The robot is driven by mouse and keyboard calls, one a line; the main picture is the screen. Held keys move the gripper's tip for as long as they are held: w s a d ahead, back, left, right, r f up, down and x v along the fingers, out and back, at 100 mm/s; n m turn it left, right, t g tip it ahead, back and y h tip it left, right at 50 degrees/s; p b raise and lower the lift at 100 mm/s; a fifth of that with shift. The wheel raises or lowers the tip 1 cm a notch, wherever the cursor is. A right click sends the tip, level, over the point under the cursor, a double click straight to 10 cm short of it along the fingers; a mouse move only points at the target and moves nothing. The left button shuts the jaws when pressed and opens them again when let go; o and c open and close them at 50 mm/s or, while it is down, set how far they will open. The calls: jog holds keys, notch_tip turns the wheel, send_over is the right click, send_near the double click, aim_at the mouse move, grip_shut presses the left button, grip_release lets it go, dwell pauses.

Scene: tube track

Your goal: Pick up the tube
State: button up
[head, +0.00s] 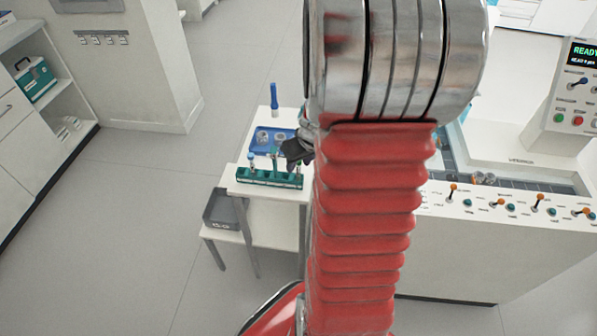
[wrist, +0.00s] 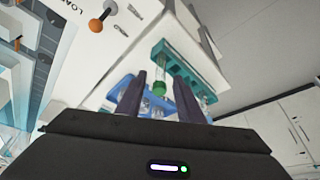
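A green-capped tube (head: 274,154) stands upright in a teal rack (head: 245,179) on a white stand. In the wrist view the same tube's green cap (wrist: 159,88) shows between the two finger lines, its clear body running to the rack (wrist: 188,70). My gripper (head: 293,153) is close to the right of the tube in the head view, partly hidden by my arm. In the wrist view my gripper (wrist: 161,77) is open, with a gap on both sides of the cap. I cannot tell how far the tips are from the tube in depth.
A blue-capped tube (head: 251,161) stands at the rack's left end. A blue tray (head: 259,149) with round holders and a tall blue item (head: 273,95) are behind. A grey bin (head: 221,209) sits on a low shelf. A lever console (head: 500,220) stands to the right.

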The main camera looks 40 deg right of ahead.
jog(key=shift+w+f, duration=0.25)
jog(key=shift+f, duration=0.4)
jog(key=shift+c, duration=0.2)
jog(key=c, duration=0.8)
jog(key=shift+r, duration=0.1)
notch_tip(320, 180, up, 10)
jog(key=shift+f, duration=0.1)
jog(key=shift+f, duration=0.3)
dwell(0.6)
